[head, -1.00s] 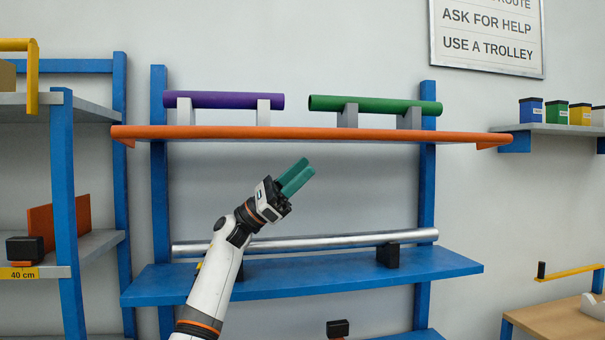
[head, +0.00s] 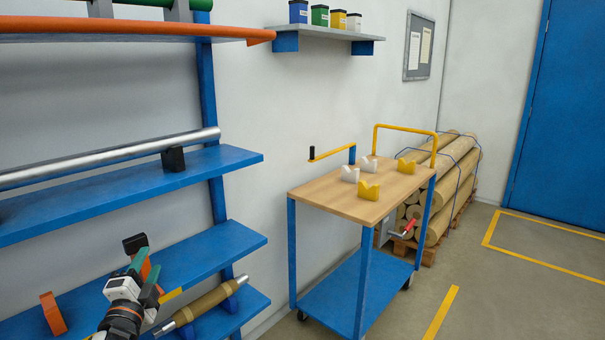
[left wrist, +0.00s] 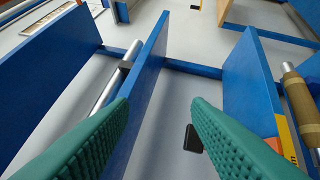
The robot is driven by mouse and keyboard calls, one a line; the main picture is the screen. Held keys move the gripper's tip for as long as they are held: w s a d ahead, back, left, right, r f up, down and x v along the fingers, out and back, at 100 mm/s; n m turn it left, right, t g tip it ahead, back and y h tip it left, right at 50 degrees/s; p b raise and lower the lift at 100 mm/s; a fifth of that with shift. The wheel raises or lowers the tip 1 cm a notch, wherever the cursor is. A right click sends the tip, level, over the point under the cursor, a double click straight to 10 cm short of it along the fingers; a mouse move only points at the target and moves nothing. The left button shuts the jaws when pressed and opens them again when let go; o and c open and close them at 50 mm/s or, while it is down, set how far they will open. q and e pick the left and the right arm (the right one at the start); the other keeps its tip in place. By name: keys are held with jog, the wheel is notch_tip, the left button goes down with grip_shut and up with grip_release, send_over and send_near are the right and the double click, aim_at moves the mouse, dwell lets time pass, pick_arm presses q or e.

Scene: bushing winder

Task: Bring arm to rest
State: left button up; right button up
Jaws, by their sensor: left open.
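My left gripper (head: 147,274) is low at the left of the head view, in front of the blue shelf rack. Its two green fingers are apart, with nothing between them. The left wrist view shows the same open green fingers (left wrist: 160,115), with blue shelf boards beyond them. My right gripper is not in view.
A silver bar (head: 110,158) lies on the blue shelf (head: 120,197) above the gripper. A brown roll (head: 205,303) lies on a lower shelf. A wooden-topped trolley (head: 345,205) with yellow and white V-blocks stands right. Wrapped logs (head: 450,190) lie behind. Floor at right is clear.

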pick_arm(q)
jog(key=s+d+f+n+g, duration=0.3)
jog(key=s+f+n+g, duration=0.15)
jog(key=s+f, duration=0.45)
jog(key=s+d+f+n+g, duration=0.3)
jog(key=s+f+n+g, duration=0.15)
jog(key=s+f, duration=0.45)
jog(key=s+d+f+n+g+h, duration=0.1)
jog(key=s+d+f+n+g, duration=0.2)
jog(key=s, duration=0.7)
jog(key=s+d+f+n+g+h, duration=0.1)
jog(key=s+d+f+g, duration=0.3)
jog(key=s, duration=0.5)
notch_tip(320, 180, down, 25)
jog(key=s+g+p, duration=0.2)
jog(key=s+a+f+g, duration=0.1)
jog(key=s+a+f, duration=0.2)
jog(key=s+f, duration=1.1)
jog(key=shift+s+a+f+m+p, duration=0.15)
jog(key=shift+s+a+m+p, duration=0.2)
jog(key=shift+s, duration=0.5)
